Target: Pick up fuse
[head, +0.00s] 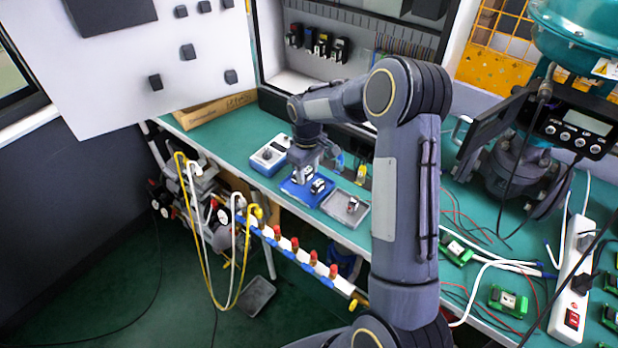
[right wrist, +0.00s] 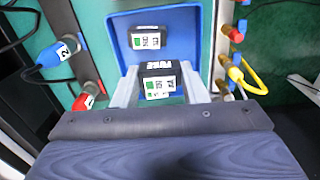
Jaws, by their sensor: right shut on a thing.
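My right gripper (head: 304,176) reaches down over a small blue tray (head: 302,199) on the green bench. In the right wrist view my right gripper (right wrist: 160,90) is shut on a dark fuse (right wrist: 158,84) with a white and green label, one finger on each side of it. A second, similar fuse (right wrist: 148,39) lies in the blue tray (right wrist: 188,30) beyond the held one; in the head view this fuse (head: 318,186) is right of the gripper. I cannot tell whether the held fuse is clear of the tray floor. My left gripper is out of view.
A grey tray (head: 361,217) with a small item stands right of the blue tray. A white and blue box (head: 268,157) stands left. The open cabinet (head: 345,72) is behind. Hoses and red-capped fittings (head: 295,244) line the front edge. A power strip (head: 572,290) and wires lie right.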

